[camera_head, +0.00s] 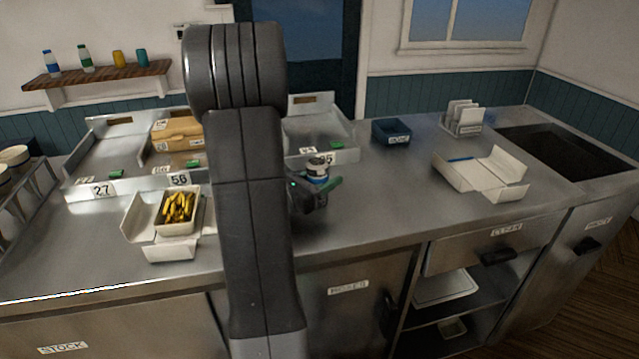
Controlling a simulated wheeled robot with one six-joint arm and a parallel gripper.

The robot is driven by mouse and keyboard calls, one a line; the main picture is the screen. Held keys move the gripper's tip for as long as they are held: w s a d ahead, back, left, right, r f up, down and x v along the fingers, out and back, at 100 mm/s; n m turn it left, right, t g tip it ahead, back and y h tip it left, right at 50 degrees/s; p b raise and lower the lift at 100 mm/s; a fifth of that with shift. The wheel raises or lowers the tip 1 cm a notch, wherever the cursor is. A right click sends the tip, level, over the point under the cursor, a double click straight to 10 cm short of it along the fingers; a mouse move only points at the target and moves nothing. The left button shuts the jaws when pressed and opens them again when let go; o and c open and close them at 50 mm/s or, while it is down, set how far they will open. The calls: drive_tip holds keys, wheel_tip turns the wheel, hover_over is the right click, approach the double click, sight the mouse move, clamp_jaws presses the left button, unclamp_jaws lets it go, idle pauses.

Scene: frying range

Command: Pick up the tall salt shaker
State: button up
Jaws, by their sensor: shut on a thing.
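My gripper (325,187), dark with a green fingertip, is at the middle of the steel counter, just right of my arm. It is shut on a small white and blue container with a dark top (318,168), which looks like the salt shaker. The container looks upright. Its lower part is hidden by the gripper, so I cannot tell whether it touches the counter.
An open carton of fries (178,208) sits left of my arm. Numbered trays (90,190) line the back, one holding a cardboard box (178,133). A blue bin (391,131), an open empty carton (480,172) and a rack (463,118) stand right. The counter's front right is clear.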

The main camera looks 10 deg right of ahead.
wheel_tip(320, 180, up, 10)
drive_tip(key=shift+r, duration=0.1)
idle(0.4)
idle(1.1)
